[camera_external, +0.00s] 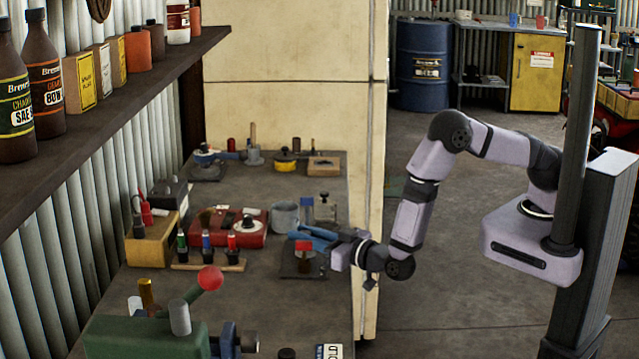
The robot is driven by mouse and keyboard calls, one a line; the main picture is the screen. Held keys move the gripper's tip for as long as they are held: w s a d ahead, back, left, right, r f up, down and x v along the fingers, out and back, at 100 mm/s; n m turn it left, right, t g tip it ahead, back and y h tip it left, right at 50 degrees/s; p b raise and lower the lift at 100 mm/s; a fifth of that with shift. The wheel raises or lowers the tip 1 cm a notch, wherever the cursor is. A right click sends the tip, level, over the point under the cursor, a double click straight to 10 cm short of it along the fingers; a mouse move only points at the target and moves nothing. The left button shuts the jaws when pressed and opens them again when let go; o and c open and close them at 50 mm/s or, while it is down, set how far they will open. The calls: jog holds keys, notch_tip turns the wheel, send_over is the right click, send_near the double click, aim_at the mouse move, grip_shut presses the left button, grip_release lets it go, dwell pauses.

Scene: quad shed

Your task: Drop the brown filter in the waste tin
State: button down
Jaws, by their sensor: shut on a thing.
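My gripper (338,257) is low over the right edge of the workbench, pointing left. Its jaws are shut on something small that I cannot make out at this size. Just left of the jaws is a red-topped, brownish piece (304,246) over a dark mat; I cannot tell if it touches the jaws. I cannot pick out the brown filter for certain. A grey open tin (285,217), which looks like the waste tin, stands on the bench beyond and left of my gripper. Its inside is hidden.
Blue-handled tools (314,236) lie between my gripper and the tin. A red box (232,227) is left of the tin, with a wooden rack of small bottles (208,262) in front. A shelf (110,95) overhangs the left.

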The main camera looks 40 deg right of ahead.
aim_at(305, 232)
jog(key=shift+r+b, duration=1.05)
jog(key=shift+r, duration=3.85)
